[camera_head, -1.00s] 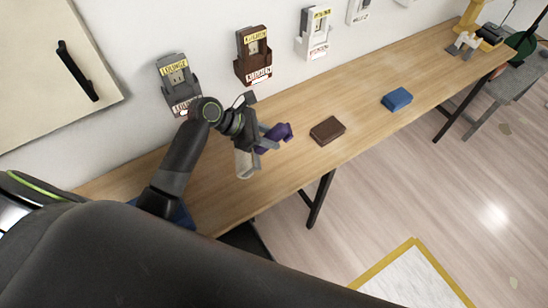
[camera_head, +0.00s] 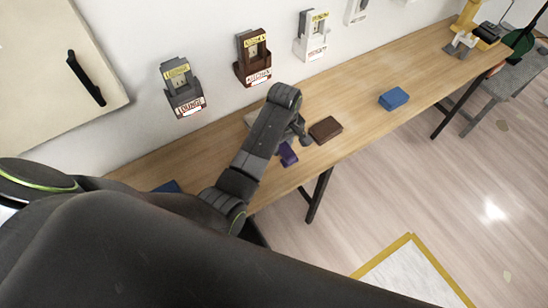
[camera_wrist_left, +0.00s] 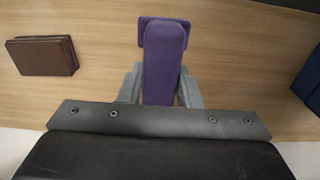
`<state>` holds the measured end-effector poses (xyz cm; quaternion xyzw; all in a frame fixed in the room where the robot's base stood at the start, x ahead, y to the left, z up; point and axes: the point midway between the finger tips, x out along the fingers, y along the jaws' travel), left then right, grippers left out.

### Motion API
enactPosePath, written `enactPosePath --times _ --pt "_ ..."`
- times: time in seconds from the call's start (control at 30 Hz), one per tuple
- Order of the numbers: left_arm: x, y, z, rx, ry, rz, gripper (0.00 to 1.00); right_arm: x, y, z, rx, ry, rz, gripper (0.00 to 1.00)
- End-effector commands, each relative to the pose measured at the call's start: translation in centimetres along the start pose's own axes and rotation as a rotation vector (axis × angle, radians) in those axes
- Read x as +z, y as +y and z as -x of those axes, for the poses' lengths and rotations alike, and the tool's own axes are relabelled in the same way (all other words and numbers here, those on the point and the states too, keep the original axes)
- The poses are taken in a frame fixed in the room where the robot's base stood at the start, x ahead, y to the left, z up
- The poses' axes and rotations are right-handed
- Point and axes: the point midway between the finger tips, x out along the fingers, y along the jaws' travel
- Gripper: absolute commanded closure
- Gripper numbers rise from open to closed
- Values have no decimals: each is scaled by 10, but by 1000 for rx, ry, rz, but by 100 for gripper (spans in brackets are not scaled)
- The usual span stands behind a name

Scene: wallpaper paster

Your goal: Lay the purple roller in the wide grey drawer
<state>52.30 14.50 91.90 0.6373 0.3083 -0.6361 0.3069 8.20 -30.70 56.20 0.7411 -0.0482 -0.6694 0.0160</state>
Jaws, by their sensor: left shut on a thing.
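The purple roller (camera_head: 288,155) shows partly past my left arm in the head view, over the front part of the wooden bench. It also shows in the left wrist view (camera_wrist_left: 163,60), standing out between the grey fingers. My left gripper (camera_wrist_left: 160,90) is shut on it. In the head view my arm hides most of that gripper. I cannot tell whether the roller touches the bench. No wide grey drawer can be made out. My right gripper is not in view.
A dark brown block (camera_head: 325,130) lies close to the roller on the bench (camera_head: 350,90). A blue block (camera_head: 393,98) lies farther right. Labelled holders, one grey (camera_head: 182,87) and one brown (camera_head: 252,57), hang on the wall. A cream door (camera_head: 50,80) is at upper left.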

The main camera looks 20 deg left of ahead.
Motion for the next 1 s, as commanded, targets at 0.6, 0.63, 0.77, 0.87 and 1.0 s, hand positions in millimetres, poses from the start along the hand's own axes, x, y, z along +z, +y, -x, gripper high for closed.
enactPosePath --times 0.6,0.63,0.77,0.87,1.0 --pt "0 0 -55 0 -2 3 87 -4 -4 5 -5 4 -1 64" --pt "0 0 -57 0 -3 3 87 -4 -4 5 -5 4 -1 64" --pt "0 0 -67 -1 -3 3 87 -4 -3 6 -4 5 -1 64" --pt "0 0 -81 -1 -3 3 87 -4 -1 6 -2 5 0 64" --pt "0 0 -90 0 -2 3 87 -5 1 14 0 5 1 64"
